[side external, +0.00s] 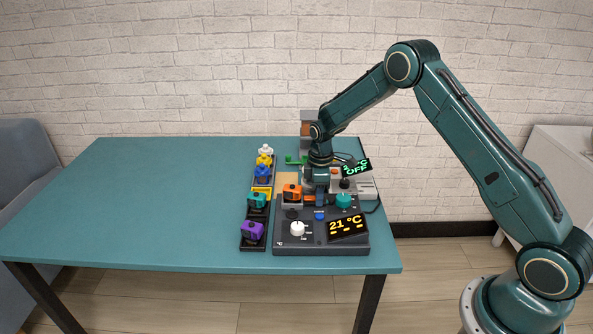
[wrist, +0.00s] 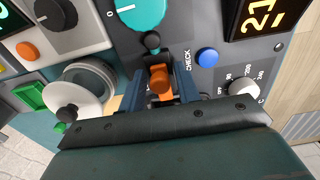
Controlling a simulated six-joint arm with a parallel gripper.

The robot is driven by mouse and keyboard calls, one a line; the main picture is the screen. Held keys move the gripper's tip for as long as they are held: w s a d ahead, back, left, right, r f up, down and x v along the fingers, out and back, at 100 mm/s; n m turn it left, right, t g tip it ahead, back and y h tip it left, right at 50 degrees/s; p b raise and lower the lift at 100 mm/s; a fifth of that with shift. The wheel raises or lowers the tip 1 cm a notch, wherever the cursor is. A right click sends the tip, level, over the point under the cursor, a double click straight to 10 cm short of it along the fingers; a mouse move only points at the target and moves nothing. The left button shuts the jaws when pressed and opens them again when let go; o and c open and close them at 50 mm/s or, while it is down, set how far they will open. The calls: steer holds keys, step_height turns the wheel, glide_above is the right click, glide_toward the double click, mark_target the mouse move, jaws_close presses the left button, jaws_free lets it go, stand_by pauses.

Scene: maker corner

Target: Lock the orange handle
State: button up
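The orange handle (wrist: 160,82) shows in the wrist view between the two fingers of my gripper (wrist: 161,90), beside the "CHECK" label on the dark control panel. Dark gaps show between the handle and the fingers, so my gripper looks open around it. The handle's lower part and base are hidden by my gripper's body. In the side view, my gripper (side external: 319,201) is low over the panel (side external: 283,246), and a small orange part (side external: 309,199) shows just left of its fingers.
A teal dial (wrist: 140,12), blue button (wrist: 207,57) and white knob (wrist: 241,88) surround the handle. An orange block (side external: 292,191) stands close left of my gripper. A rack (side external: 259,244) with several coloured pieces lies left of the panel. The table's left side (side external: 130,205) is clear.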

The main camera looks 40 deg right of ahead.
mark_target(310, 197)
steer(key=shift+c, duration=0.4)
steer(key=c, duration=0.5)
steer(key=shift+w+a, duration=0.95)
stand_by(0.3)
steer(key=o, duration=0.6)
steer(key=shift+r, duration=0.15)
steer(key=shift+r, duration=3.35)
